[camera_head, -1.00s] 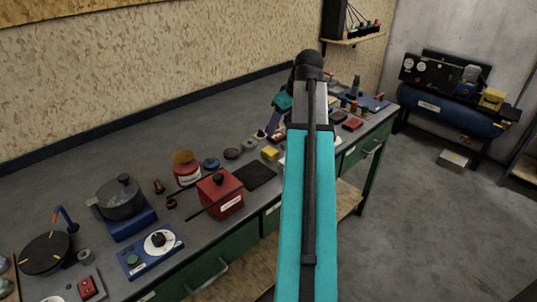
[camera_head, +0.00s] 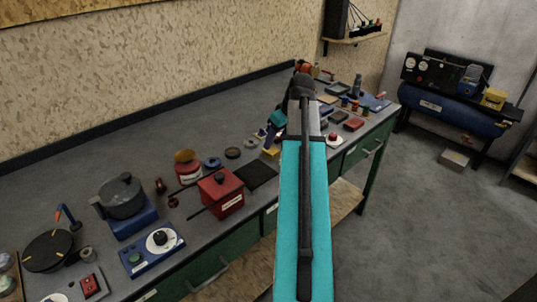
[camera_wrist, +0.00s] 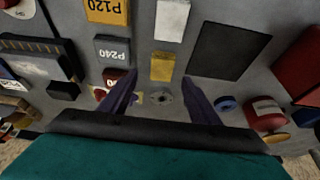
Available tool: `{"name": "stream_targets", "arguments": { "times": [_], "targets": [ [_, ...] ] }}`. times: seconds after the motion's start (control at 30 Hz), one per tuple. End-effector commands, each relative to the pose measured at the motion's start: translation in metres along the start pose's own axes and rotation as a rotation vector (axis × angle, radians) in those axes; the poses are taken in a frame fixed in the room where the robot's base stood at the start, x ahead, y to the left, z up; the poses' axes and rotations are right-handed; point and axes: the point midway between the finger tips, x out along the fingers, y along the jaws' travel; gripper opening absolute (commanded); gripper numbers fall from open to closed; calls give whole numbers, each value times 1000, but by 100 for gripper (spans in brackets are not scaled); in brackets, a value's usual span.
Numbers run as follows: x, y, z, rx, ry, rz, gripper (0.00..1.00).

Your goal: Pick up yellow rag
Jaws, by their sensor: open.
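A small yellow rectangular piece (camera_wrist: 163,66), which I take to be the yellow rag, lies flat on the grey bench. In the wrist view it sits beyond and between my fingertips. In the head view the yellow piece (camera_head: 270,152) shows partly beside my arm, just below my gripper. My gripper (camera_wrist: 160,82) is open with its two dark purple fingers spread and nothing between them. In the head view my gripper (camera_head: 269,136) hangs over the bench, partly hidden by my arm. I cannot tell its exact height above the rag.
A dark square pad (camera_wrist: 229,50) lies right of the rag, and a white piece (camera_wrist: 172,20) lies beyond it. A grey ring (camera_wrist: 162,97) lies nearer. Sanding blocks marked P240 (camera_wrist: 113,50) and P120 (camera_wrist: 107,12) lie left. A red box (camera_head: 220,192) stands nearby.

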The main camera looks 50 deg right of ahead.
Motion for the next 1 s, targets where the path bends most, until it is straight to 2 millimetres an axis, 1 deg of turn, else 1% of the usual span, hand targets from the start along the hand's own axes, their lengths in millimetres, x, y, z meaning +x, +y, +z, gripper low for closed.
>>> {"name": "stream_targets", "arguments": {
  "times": [0.13, 0.57, 0.77, 1.0],
  "targets": [
    [6, 0, 0, 0, 0, 0, 56],
    [8, 0, 0, 1, 0, 0, 56],
    [21, -1, 0, 1, -1, -1, 56],
    [45, -3, 0, 1, -1, -1, 56]
  ]
}}
